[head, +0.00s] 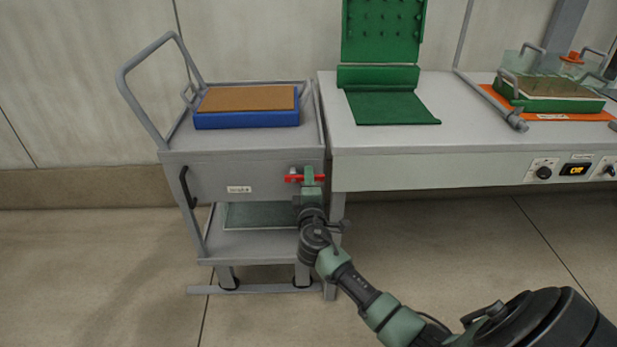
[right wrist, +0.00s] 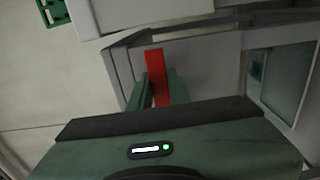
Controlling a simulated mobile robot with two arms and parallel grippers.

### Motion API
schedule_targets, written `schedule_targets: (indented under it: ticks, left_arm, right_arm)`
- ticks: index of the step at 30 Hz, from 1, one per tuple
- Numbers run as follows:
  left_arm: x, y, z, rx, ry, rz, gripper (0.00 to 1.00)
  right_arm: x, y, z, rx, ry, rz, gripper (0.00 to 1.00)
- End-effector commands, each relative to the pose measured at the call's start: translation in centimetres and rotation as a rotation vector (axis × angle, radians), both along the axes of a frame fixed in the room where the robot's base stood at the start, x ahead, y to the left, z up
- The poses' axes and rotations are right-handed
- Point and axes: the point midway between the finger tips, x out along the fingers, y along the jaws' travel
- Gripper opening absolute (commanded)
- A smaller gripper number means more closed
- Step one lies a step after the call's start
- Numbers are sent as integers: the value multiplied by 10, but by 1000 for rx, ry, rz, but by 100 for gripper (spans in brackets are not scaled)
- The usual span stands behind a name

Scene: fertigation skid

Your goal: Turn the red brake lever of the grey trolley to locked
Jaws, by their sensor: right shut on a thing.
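The grey trolley (head: 210,180) stands at the left end of the workbench. Its red brake lever (head: 294,178) is on the front face near the right corner and lies level in the head view. My right gripper (head: 308,178) is at the lever and shut on it. In the right wrist view the red lever (right wrist: 156,76) shows between the green fingers (right wrist: 158,90). The fingers hide part of the lever in the head view. The lever's pivot and any lock marks are too small to read. My left gripper is not in view.
A blue tray with a brown top (head: 247,118) sits on the trolley. The workbench (head: 450,140) stands close on the right, with a green pegboard stand (head: 383,30) and a switch panel (head: 572,170). A dark handle (head: 187,187) is on the trolley's left. Floor in front is clear.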

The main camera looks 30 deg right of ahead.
Motion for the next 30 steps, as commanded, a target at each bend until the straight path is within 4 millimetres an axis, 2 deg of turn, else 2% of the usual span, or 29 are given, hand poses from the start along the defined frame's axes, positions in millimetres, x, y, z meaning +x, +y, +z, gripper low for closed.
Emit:
schedule_targets:
  ticks: [16,17,18,19,30]
  left_arm:
    - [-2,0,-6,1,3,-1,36]
    - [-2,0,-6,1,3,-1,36]
    - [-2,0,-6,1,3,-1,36]
    - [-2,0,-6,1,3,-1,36]
    - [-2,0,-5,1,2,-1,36]
  right_arm:
    - [0,1,-1,-23,16,2,0]
    - [0,1,-1,-23,16,2,26]
    - [0,1,-1,-22,16,2,38]
    - [0,1,-1,-22,16,2,40]
    - [-4,4,0,-18,12,2,40]
